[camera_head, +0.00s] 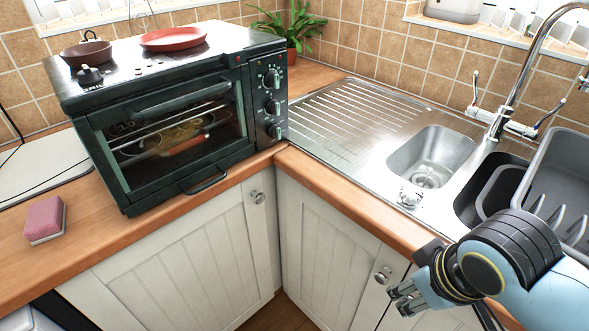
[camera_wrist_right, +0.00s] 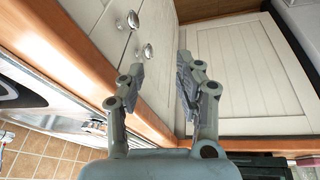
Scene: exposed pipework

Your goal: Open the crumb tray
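The crumb tray (camera_head: 205,181) shows as a dark handle low on the front of the black toaster oven (camera_head: 158,187), below its glass door (camera_head: 170,135). The tray looks pushed in flush; its body is hidden inside the oven. My right gripper (camera_head: 402,293) is at the lower right, in front of the cabinet below the sink, well away from the oven. In the right wrist view its two fingers (camera_wrist_right: 160,82) are apart with nothing between them. A dark part of the oven (camera_wrist_right: 258,165) shows at that view's bottom edge. My left gripper is not in view.
The oven stands on a wooden counter (camera_head: 250,170). A pink sponge (camera_head: 45,219) lies left of it. A red plate (camera_head: 172,38) and a brown pan (camera_head: 86,52) sit on top. The sink (camera_head: 430,157) is at the right. Space before the white cabinet doors (camera_head: 180,260) is free.

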